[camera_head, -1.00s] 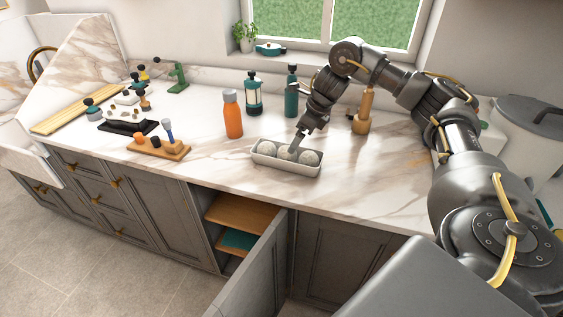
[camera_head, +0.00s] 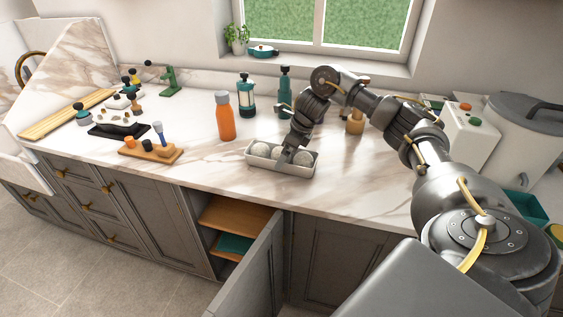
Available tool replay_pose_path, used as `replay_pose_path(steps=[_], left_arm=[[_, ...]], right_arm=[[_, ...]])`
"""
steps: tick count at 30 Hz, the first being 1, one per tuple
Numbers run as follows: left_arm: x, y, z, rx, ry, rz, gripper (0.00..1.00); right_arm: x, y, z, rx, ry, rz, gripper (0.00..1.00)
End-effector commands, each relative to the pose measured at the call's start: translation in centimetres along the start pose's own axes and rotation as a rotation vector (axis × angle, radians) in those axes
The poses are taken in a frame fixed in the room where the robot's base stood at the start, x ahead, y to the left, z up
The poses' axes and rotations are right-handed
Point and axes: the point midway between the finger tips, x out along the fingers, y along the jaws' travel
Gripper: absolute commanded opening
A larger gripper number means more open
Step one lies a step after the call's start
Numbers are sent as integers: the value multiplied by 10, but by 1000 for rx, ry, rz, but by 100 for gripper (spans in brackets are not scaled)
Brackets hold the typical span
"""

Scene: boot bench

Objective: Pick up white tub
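A small white rectangular tub (camera_head: 270,167) stands on the marble counter near its front edge. It holds pale round balls; at least two show, at its left end (camera_head: 261,149) and right end (camera_head: 303,158). My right gripper (camera_head: 291,157) points down into the middle of the tub, between these balls. Its fingertips are hidden by the tub and the gripper itself, so I cannot tell whether it grips the wall, a ball or nothing. The tub rests on the counter. My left gripper is not in view.
An orange bottle (camera_head: 225,117) stands just behind and left of the tub. A teal French press (camera_head: 246,96) and a teal bottle (camera_head: 285,88) are further back. A wooden tool block (camera_head: 151,151) is to the left. A cabinet door (camera_head: 250,273) hangs open below.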

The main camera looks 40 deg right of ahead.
Motion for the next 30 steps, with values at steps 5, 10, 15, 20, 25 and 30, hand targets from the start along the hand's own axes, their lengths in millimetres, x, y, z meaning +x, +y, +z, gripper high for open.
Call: replay_pose_path(steps=[5, 10, 15, 20, 25, 30], left_arm=[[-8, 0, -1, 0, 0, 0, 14], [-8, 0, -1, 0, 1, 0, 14], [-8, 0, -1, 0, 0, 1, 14], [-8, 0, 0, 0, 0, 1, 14], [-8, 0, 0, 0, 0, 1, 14], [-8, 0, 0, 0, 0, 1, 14]], right_arm=[[21, 1, 0, 1, 1, 2, 100], [27, 0, 0, 0, 0, 0, 100], [27, 0, 0, 0, 0, 0, 95], [27, 0, 0, 0, 0, 0, 74], [26, 0, 1, 0, -2, 0, 54], [26, 0, 1, 0, -2, 0, 54]])
